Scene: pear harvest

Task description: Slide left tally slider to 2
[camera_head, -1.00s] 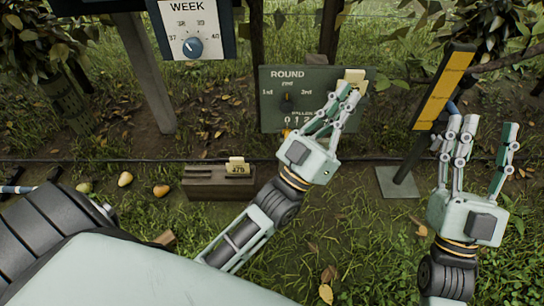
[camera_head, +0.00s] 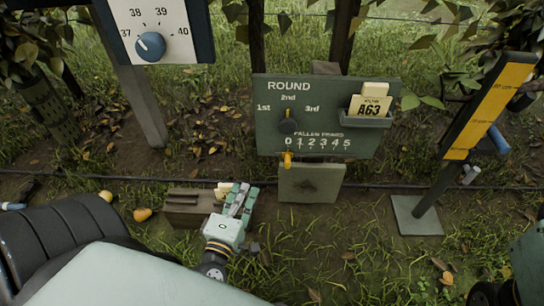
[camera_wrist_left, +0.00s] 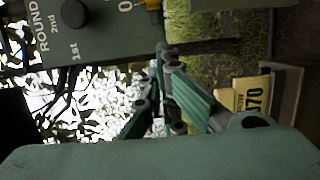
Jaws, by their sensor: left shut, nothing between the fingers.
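The green ROUND board (camera_head: 270,120) stands at the middle of the head view, with a row of tally numbers 0 to 5 low on it. A small orange-yellow slider (camera_head: 287,159) sits at the left end of this row, below the 0. It also shows at the top of the left wrist view (camera_wrist_left: 153,4). My left gripper (camera_head: 242,190) is shut and empty, below and left of the slider and apart from it, near the wooden card block. Its fingers (camera_wrist_left: 168,60) point toward the board in the wrist view. My right gripper is out of view.
A dark knob (camera_head: 288,126) is on the board, beside a holder (camera_head: 368,120) with card A63 (camera_head: 371,106). A wooden block (camera_head: 185,207) holds a card (camera_wrist_left: 252,97). A yellow gauge post (camera_head: 490,105) stands right. A square plate (camera_head: 311,183) hangs below the board.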

